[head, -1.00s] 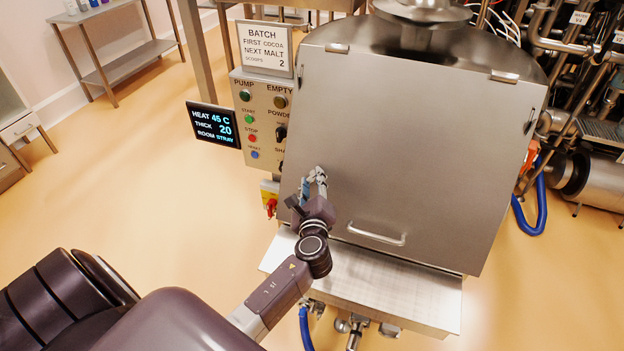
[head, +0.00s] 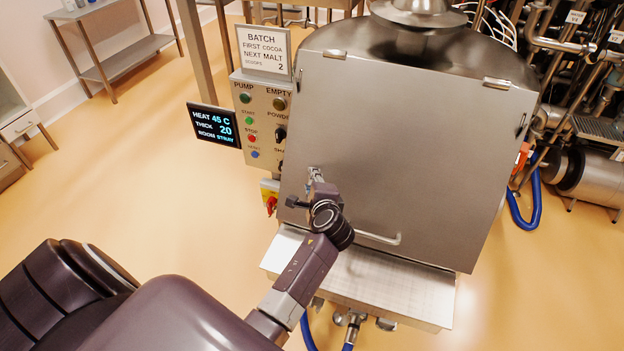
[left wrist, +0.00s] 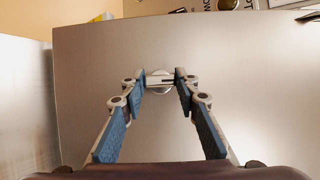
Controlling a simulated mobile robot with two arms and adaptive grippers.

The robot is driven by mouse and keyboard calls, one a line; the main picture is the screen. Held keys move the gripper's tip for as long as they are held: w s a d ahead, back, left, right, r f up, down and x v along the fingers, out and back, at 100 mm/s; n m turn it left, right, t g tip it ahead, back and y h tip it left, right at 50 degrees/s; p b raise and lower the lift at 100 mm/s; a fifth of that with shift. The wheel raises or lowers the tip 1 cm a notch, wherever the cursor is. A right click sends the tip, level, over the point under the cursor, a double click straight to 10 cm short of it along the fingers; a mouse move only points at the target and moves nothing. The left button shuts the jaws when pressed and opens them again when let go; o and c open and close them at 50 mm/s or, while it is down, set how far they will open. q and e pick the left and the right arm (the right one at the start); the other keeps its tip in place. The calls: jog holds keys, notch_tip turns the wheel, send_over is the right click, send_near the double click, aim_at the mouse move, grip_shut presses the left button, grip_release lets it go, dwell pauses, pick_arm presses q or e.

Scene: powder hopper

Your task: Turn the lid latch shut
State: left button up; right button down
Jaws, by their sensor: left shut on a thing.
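The steel lid (head: 420,150) is a broad, sloped grey panel, lying closed on the machine. The lid latch (left wrist: 160,81) is a small metal bar on a round base on the lid. It lies between my left fingertips in the left wrist view. My left gripper (left wrist: 161,78) has blue-padded fingers and is shut on the latch. In the head view my left gripper (head: 315,176) is at the lower left part of the lid, and my wrist hides most of the latch there. My right gripper is in neither view.
A bar handle (head: 378,238) is on the lid's lower edge, right of my wrist. A steel ledge (head: 400,295) juts out below. A control panel (head: 262,125) and dark display (head: 213,124) stand left of the lid. A red-and-yellow switch (head: 270,196) is close to my gripper's left.

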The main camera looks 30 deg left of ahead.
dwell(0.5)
pick_arm(q)
jog(key=o, duration=1.1)
jog(key=shift+o, duration=0.2)
jog(key=shift+s, duration=0.1)
jog(key=v, duration=0.7)
jog(key=shift+s+d+r, duration=0.1)
